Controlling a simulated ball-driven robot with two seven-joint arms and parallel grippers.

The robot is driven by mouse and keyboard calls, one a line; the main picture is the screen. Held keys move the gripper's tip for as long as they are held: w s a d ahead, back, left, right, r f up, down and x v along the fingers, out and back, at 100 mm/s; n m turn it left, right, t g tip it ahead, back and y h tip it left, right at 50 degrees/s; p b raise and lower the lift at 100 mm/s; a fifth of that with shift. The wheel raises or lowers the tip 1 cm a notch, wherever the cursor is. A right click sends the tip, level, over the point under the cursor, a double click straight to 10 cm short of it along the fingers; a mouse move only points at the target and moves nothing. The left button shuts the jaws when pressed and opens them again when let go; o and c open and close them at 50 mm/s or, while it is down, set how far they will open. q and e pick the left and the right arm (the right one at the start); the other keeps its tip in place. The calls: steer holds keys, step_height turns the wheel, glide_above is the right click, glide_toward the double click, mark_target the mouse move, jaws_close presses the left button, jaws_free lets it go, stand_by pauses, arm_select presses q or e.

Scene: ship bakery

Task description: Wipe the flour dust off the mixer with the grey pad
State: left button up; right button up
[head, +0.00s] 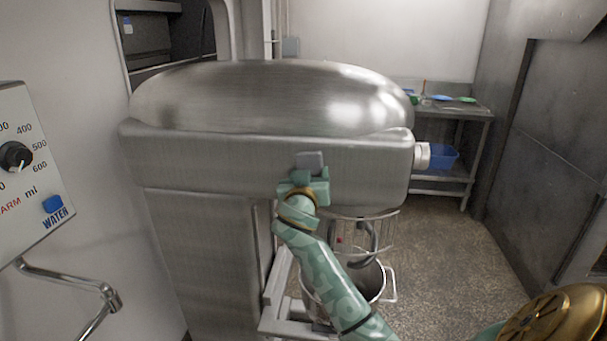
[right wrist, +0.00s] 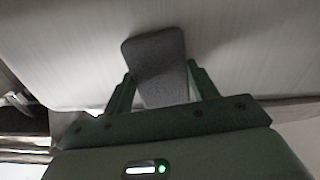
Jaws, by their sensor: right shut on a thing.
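The mixer (head: 200,160) is a large brushed-metal machine with a rounded top, filling the middle of the head view. My right gripper (head: 309,174) is in front of the mixer's side panel and shut on the grey pad (head: 309,160). In the right wrist view the grey pad (right wrist: 158,62) sits between the two fingers (right wrist: 162,88) and lies against or very close to the pale metal; I cannot tell whether it touches. No flour dust can be made out clearly on the metal. My left gripper is not in view.
A steel bowl (head: 318,305) stands under the mixer head, below my right arm. A water panel (head: 25,150) with a dial and a bent tap (head: 75,285) are at the left. A metal table (head: 463,117) with a blue bin (head: 442,156) stands at the back right. The floor (head: 450,240) at right is clear.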

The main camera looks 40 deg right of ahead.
mark_target(269, 166)
steer(key=shift+w+a+f+b, duration=0.1)
steer(key=shift+w+a+b, duration=0.95)
steer(key=shift+w, duration=0.25)
steer(key=shift+w+a+f+b, duration=0.1)
steer(key=shift+w+a+b, duration=0.7)
steer(key=shift+w+a, duration=0.4)
steer(key=shift+w+a+r, duration=0.1)
steer(key=shift+w+r, duration=0.05)
steer(key=shift+w, duration=0.15)
steer(key=shift+w+a+b, duration=0.3)
steer(key=shift+b, duration=0.2)
steer(key=shift+w+a+b, duration=0.6)
steer(key=shift+w+a, duration=0.05)
steer(key=shift+w, duration=0.15)
steer(key=shift+w+a, duration=0.25)
steer(key=shift+w, duration=0.05)
